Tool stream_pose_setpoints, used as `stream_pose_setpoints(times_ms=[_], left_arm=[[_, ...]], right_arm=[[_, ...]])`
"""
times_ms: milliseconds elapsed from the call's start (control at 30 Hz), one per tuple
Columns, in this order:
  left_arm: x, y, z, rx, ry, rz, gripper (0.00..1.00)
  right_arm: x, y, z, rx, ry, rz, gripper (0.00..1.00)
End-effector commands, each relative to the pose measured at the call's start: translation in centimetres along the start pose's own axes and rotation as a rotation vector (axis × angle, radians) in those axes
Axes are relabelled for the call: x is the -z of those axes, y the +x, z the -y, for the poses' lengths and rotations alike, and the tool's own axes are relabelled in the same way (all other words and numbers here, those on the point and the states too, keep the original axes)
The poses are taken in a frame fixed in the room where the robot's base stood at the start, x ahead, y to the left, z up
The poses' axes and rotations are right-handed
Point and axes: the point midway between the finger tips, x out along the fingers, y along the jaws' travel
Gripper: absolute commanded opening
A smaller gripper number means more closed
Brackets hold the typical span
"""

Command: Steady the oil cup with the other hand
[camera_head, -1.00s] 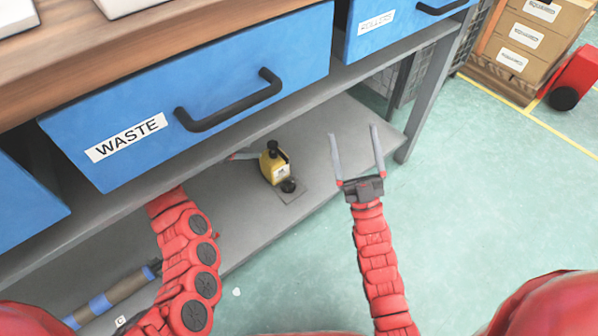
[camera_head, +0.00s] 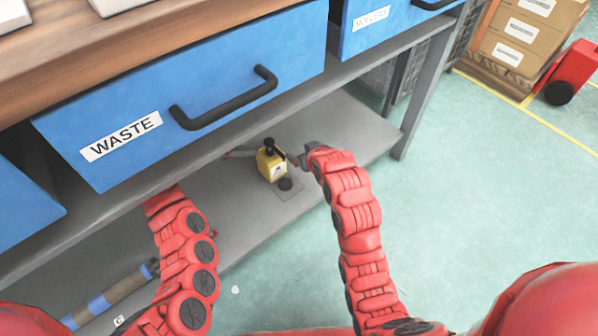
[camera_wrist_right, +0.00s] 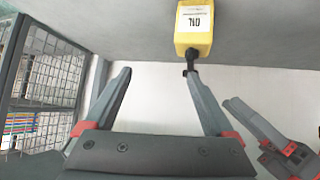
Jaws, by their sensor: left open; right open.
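The oil cup (camera_head: 271,172) is a small yellow container with a black top, standing upright on the grey lower shelf. In the right wrist view the oil cup (camera_wrist_right: 195,22) appears upside down, with a white label reading OIL. My right gripper (camera_head: 296,160) is open just right of the cup. In its wrist view the open fingers (camera_wrist_right: 159,74) point toward the cup, with one fingertip overlapping its black top; contact cannot be told. My left gripper (camera_head: 238,153) is open left of the cup, mostly hidden under the drawer; it also shows in the wrist view (camera_wrist_right: 250,118).
The blue WASTE drawer (camera_head: 215,75) and bench overhang the shelf (camera_head: 345,130). A grey table leg (camera_head: 421,95) stands at right.

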Motion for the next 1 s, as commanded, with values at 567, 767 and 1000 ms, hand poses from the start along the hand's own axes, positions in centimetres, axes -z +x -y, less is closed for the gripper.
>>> stream_pose_setpoints(times_ms=[567, 767, 1000], left_arm=[[0.0, 0.0, 0.0, 0.000, 0.000, 0.000, 0.50], [0.0, 0.0, 0.0, 0.000, 0.000, 0.000, 0.50], [0.0, 0.0, 0.0, 0.000, 0.000, 0.000, 0.50]], right_arm=[[-4.9, -0.4, 3.8, 0.109, -0.044, 0.312, 0.89], [-6.2, 3.2, 4.2, 0.108, -0.045, 0.314, 0.89], [-7.4, 7.3, 4.6, 0.108, -0.044, 0.312, 0.89]])
